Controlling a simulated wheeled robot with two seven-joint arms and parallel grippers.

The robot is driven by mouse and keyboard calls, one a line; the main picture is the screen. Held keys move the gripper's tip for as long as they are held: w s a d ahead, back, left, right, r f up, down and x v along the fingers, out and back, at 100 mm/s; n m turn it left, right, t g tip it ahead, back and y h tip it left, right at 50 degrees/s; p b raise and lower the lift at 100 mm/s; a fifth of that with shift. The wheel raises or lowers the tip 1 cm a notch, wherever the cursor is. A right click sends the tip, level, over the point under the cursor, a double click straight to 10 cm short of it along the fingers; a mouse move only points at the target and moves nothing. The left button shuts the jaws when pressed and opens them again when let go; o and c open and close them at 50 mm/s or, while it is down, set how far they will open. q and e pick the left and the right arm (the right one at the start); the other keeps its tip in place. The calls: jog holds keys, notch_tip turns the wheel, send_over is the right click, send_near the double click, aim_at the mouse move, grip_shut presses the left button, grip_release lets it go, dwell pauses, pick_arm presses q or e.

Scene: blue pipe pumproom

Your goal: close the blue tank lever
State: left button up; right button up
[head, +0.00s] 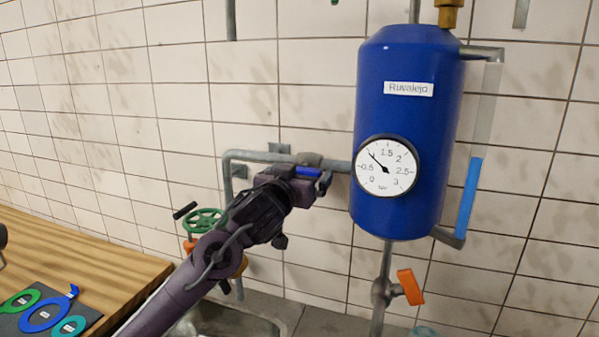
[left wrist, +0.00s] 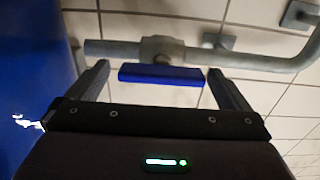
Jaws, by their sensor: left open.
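The blue lever (head: 309,171) sits on a valve on the grey horizontal pipe that runs into the left side of the blue tank (head: 410,120). My left gripper (head: 307,186) is at the lever, in front of the pipe, and partly hides the valve. In the left wrist view the lever (left wrist: 160,75) lies lengthwise along the pipe, between the two spread fingers of my open left gripper (left wrist: 158,80). Whether a finger touches it I cannot tell. My right gripper is not in view.
A pressure gauge (head: 385,167) is on the tank's front. An orange lever (head: 410,287) is on the pipe below. A green handwheel (head: 203,222) stands left of my arm. A wooden counter (head: 70,250) with coloured tags is at the left.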

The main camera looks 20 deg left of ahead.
pick_arm(q)
jog(key=shift+s+a, duration=0.1)
jog(key=shift+a, duration=0.1)
jog(key=c, duration=0.9)
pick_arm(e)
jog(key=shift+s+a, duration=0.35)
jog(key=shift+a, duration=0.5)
pick_arm(q)
jog(key=shift+m, duration=0.3)
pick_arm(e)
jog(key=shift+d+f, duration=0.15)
pick_arm(q)
jog(key=m+b, duration=0.6)
jog(key=m, duration=1)
jog(key=shift+f+m, duration=0.15)
jog(key=shift+m, duration=0.15)
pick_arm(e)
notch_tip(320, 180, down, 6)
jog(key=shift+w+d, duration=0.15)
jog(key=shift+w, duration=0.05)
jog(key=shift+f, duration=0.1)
